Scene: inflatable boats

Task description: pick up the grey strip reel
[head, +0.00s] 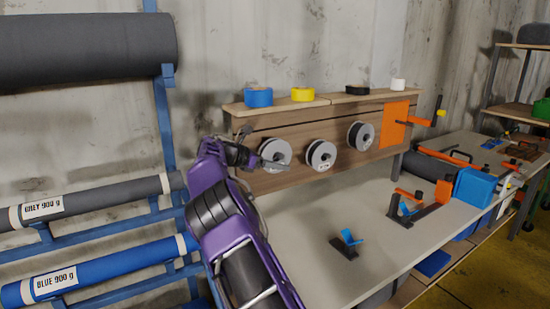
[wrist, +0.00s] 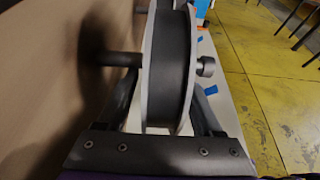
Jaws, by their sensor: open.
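Three reels with pale flanges hang on the wooden board above the bench. My gripper (head: 264,161) is at the left reel (head: 276,151), the other two being the middle reel (head: 321,155) and the right reel (head: 360,136). In the wrist view one reel (wrist: 168,65) with dark grey strip stands edge-on between the fingers of my open gripper (wrist: 164,108). A peg (wrist: 120,59) runs from the board side, and a round knob (wrist: 206,66) shows at its outer side. Finger contact with the reel cannot be told. The strip colours are hard to tell in the head view.
Blue (head: 258,97), yellow (head: 302,94), black and white rolls stand on the board's top ledge. A blue clamp-like tool (head: 347,242) is on the bench (head: 310,220). Large fabric rolls (head: 90,200) on a blue rack are at the left. The bench's front middle is mostly clear.

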